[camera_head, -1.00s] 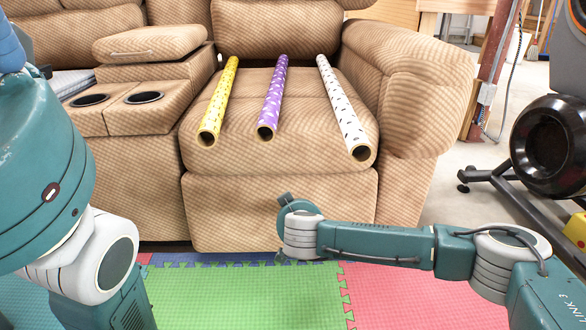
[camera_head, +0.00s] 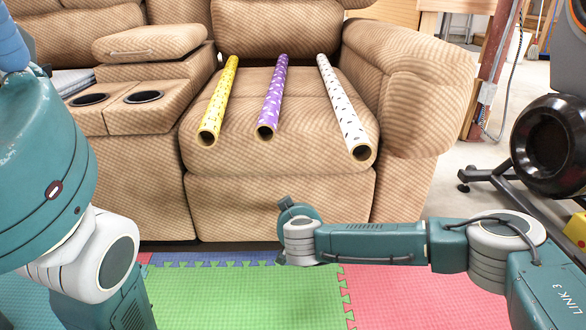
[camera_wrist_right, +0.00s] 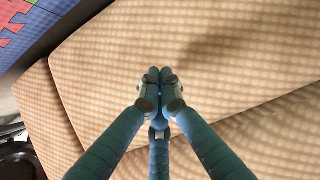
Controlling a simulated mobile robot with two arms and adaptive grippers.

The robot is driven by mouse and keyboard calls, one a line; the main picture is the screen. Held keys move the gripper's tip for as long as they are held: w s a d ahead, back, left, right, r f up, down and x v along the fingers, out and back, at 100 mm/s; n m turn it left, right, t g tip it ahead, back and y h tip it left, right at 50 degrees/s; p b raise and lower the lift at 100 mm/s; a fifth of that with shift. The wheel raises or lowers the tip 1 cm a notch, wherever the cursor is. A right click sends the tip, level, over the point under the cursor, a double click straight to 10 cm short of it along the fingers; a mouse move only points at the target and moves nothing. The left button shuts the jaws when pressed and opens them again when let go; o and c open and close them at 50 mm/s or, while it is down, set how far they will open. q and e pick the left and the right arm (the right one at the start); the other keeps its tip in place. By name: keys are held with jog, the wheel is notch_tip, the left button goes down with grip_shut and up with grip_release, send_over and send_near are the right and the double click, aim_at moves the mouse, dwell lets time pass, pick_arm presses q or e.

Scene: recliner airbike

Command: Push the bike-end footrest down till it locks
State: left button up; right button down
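The bike-end footrest (camera_head: 235,205) is the tan padded front panel of the right-hand recliner seat (camera_head: 310,115). It hangs nearly vertical, its lower edge about level with that of the neighbouring panel. My right arm reaches in from the right, with its wrist in front of the footrest; the fingers are hidden in the head view. In the right wrist view my right gripper (camera_wrist_right: 154,76) has its fingertips together and empty, over the tan upholstery (camera_wrist_right: 230,60). I cannot tell whether they touch it. My left arm shows at the left edge; its gripper is out of view.
Yellow (camera_head: 219,100), purple (camera_head: 272,98) and white (camera_head: 343,108) rolls lie on the seat. A black exercise bike (camera_head: 550,145) stands at the right. The console with cup holders (camera_head: 135,100) is at the left. Foam mats (camera_head: 240,290) cover the floor in front.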

jog(key=s, duration=0.6)
jog(key=shift+s, duration=0.25)
dwell(0.4)
